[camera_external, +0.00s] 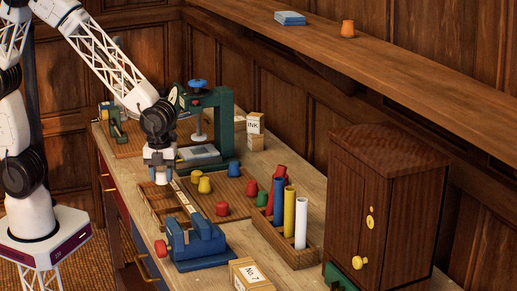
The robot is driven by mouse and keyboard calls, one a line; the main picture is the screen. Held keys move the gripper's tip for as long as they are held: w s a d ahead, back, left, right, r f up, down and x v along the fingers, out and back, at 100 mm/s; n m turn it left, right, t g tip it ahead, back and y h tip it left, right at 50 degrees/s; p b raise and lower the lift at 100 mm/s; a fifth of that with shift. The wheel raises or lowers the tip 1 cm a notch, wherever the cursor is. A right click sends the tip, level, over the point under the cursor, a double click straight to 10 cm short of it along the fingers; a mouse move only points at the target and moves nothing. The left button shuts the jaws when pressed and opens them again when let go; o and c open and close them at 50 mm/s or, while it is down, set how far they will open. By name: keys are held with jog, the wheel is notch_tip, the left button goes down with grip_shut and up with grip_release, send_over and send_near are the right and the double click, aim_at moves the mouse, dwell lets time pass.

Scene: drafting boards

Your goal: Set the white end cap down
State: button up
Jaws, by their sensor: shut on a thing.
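My gripper (161,180) points down over the left part of the wooden compartment tray (147,203). It is shut on a small pale thing between its fingers, which fits the white end cap; it is too small and too covered to make out its shape. I cannot tell whether it touches the tray. Other end caps stand around: a blue one (233,169), a yellow one (205,186) and a red one (222,209) to the right of my gripper.
A blue vise (195,247) stands in front of the tray. A wooden rack (278,240) holds upright red, blue, yellow and white tubes. A green press (217,125) stands behind. A brown cabinet (390,195) and a No. 7 box (250,274) are in front right.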

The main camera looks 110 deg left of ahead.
jog(key=w+a+r+m, duration=0.1)
jog(key=w+a, duration=0.4)
jog(key=w, duration=0.7)
jog(key=w+a+r+m, duration=0.2)
jog(key=w+a, duration=0.4)
jog(key=w, duration=0.6)
jog(key=w+a+r+m, duration=0.1)
jog(key=w+a+m, duration=0.2)
jog(key=w, duration=0.9)
jog(key=a, duration=0.3)
jog(key=shift+a+r, duration=0.2)
jog(key=shift+f, duration=2.5)
jog(key=shift+f, duration=2.55)
jog(key=shift+f, duration=0.15)
